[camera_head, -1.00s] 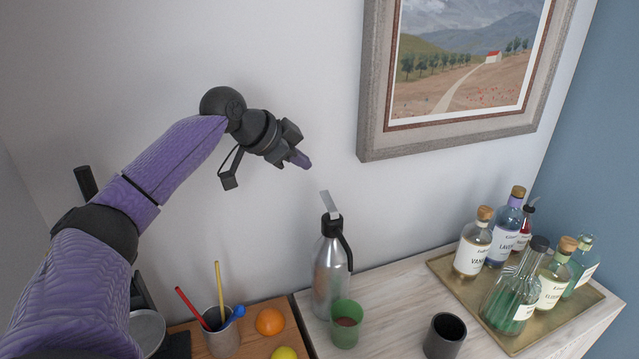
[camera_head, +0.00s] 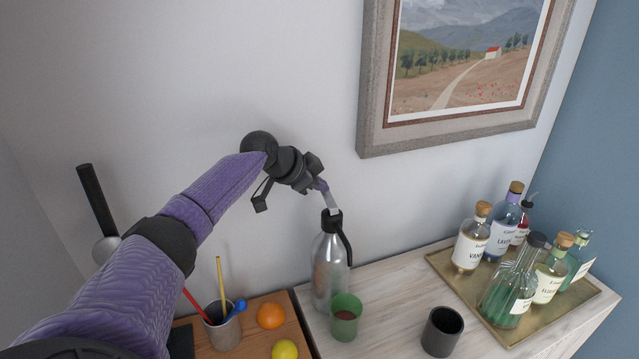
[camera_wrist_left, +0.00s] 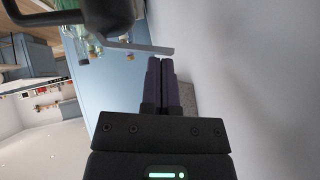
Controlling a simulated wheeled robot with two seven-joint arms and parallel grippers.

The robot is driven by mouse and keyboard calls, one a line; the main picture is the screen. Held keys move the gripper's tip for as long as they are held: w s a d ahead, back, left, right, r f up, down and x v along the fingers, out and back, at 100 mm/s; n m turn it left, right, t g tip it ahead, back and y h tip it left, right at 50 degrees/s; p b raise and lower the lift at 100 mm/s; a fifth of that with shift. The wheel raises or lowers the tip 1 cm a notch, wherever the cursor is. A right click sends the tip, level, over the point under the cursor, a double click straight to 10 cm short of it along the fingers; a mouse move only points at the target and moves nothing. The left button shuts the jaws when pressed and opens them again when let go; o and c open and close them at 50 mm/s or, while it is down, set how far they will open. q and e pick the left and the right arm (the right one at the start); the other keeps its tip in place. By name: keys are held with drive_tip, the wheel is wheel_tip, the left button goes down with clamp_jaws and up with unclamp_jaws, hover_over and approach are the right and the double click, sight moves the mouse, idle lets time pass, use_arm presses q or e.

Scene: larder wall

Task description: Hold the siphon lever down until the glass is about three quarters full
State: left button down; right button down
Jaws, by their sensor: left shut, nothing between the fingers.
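The silver siphon (camera_head: 327,272) stands upright on the light wooden top, with a black head and a grey lever (camera_head: 332,203). The lever also shows in the left wrist view (camera_wrist_left: 140,46), just ahead of my fingertips, with the dark siphon head (camera_wrist_left: 108,17) beside it. My left gripper (camera_head: 322,188) is shut and empty. Its fingertips are at the lever's upper end; I cannot tell whether they touch it. The same gripper shows in the left wrist view (camera_wrist_left: 161,62). My right gripper is not in view.
A dark cup (camera_head: 442,332) stands right of the glass. A brass tray (camera_head: 447,262) with several bottles is at the right. An orange (camera_head: 270,315), a lemon (camera_head: 285,350) and a cup of stirrers (camera_head: 222,328) are at the left. A framed picture (camera_head: 372,80) hangs behind.

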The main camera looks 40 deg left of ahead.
use_arm(q)
drive_tip(key=shift+w+a+f, duration=0.2)
drive_tip(key=shift+a+f, duration=0.15)
drive_tip(key=shift+f, duration=0.15)
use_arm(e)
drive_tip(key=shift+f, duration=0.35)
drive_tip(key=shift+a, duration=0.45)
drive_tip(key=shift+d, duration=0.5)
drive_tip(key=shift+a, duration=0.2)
